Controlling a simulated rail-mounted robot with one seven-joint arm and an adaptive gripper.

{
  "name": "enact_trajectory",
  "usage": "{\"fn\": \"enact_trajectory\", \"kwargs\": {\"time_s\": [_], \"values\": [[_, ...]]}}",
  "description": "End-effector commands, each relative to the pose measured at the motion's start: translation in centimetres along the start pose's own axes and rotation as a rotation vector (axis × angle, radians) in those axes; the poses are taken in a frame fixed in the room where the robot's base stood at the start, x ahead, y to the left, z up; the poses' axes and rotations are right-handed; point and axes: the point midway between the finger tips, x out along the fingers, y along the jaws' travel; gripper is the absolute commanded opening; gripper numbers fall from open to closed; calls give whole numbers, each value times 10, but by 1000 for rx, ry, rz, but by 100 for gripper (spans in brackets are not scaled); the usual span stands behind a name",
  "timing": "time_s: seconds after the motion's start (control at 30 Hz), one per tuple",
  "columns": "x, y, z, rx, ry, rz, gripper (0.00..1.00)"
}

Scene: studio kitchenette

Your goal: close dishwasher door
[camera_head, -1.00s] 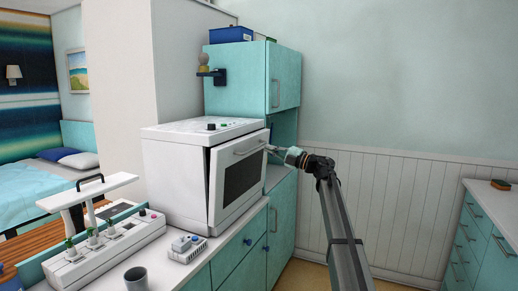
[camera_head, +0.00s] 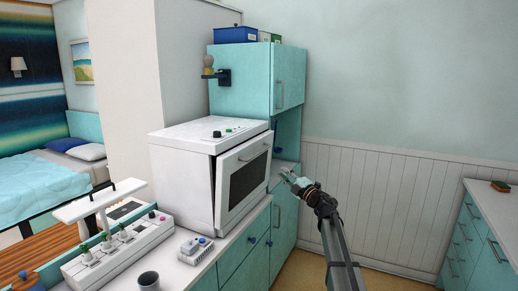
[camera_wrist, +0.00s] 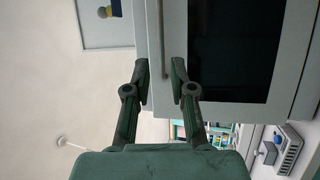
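The dishwasher (camera_head: 190,165) is a white box on the counter with knobs on its top. In the wrist view the two fingers of my gripper (camera_wrist: 160,78) are spread, with nothing held. The handle (camera_wrist: 164,40) appears between and beyond the fingertips, and the dark window (camera_wrist: 228,50) lies to the right.
A teal cabinet (camera_head: 240,75) stands behind the dishwasher, and teal lower cabinets (camera_head: 245,245) are below it. Floor between the counters is free.

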Motion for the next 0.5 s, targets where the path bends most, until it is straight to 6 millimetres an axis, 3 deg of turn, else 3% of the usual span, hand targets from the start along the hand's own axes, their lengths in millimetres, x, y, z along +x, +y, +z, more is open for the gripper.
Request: {"fn": "enact_trajectory", "kwargs": {"time_s": [0.27, 0.5], "values": [[32, 1, 3, -12, -3, 1, 24], [80, 2, 4, -12, -2, 1, 24]]}}
